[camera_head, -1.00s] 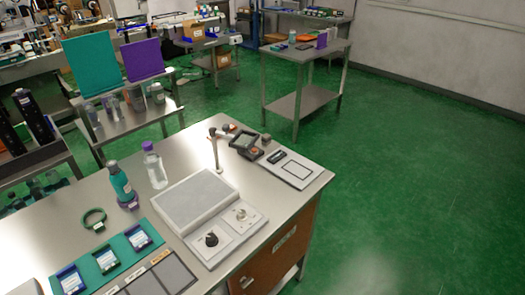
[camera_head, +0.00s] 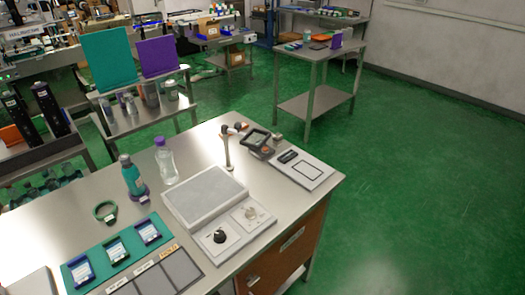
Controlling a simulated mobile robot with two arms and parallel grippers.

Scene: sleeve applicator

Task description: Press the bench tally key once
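Neither of my grippers is in view. I cannot tell for sure which part is the bench tally key. On the steel bench (camera_head: 85,223), a grey-topped unit (camera_head: 205,195) has a front panel with a black knob (camera_head: 219,237) and a pale round control (camera_head: 250,213). At the bench's right end lies a white board (camera_head: 312,175) with a small dark-faced device (camera_head: 288,156) and a black-outlined rectangle. Beside it stands a dark framed device (camera_head: 256,141). No label on these is readable.
A teal bottle (camera_head: 132,176) and a clear bottle with a purple cap (camera_head: 166,163) stand left of the grey unit. A green ring (camera_head: 105,211), a teal mat (camera_head: 102,243) and grey pads (camera_head: 183,268) lie nearby. Green floor (camera_head: 430,200) is open at right.

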